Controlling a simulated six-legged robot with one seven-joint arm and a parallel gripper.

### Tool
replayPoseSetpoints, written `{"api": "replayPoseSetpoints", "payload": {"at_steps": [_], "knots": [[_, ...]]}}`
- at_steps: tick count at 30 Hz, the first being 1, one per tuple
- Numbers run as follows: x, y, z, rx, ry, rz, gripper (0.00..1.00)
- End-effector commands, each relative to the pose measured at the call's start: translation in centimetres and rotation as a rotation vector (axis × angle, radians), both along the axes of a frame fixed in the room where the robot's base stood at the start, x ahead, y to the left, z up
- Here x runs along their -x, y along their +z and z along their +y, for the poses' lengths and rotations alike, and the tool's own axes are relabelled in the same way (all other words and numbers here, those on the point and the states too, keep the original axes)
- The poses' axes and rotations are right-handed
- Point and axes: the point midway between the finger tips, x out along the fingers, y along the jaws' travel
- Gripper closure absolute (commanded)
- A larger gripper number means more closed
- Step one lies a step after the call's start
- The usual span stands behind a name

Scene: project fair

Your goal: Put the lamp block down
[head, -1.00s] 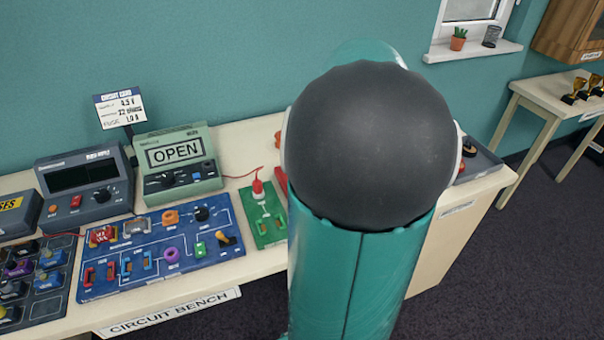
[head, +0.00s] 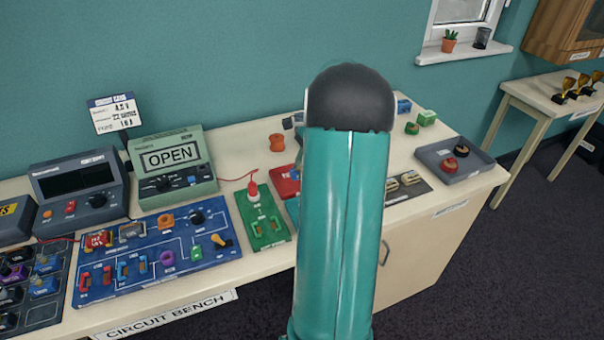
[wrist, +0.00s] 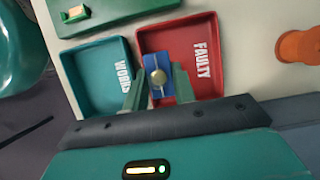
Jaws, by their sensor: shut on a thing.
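The lamp block (wrist: 154,62) is a small blue block with a round brass-coloured part on it. My gripper (wrist: 158,82) is shut on it, one green finger at each side. In the wrist view the block shows over the left side of the red FAULTY tray (wrist: 212,86), near the wall by the teal tray (wrist: 98,54); its height above the floor of the tray is hard to tell. Both trays look otherwise empty. In the head view the red tray (head: 284,184) is partly visible, while my arm hides the gripper and block.
A green board (head: 271,232) lies left of the trays, beside the blue circuit board (head: 130,275) and the OPEN meter (head: 176,180). An orange spool-like part (head: 277,142) stands behind the trays. A grey tray (head: 434,155) sits at the bench's right end.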

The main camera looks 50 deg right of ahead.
Motion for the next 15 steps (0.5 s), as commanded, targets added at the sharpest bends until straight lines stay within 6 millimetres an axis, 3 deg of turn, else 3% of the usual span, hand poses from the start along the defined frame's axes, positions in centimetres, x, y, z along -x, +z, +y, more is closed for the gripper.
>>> {"api": "replayPoseSetpoints", "payload": {"at_steps": [5,15], "knots": [[0.1,-2.5,0.1,-0.003,-0.001,0.001,1.00],[0.1,-2.9,0.1,-0.002,0.000,0.001,1.00]]}}
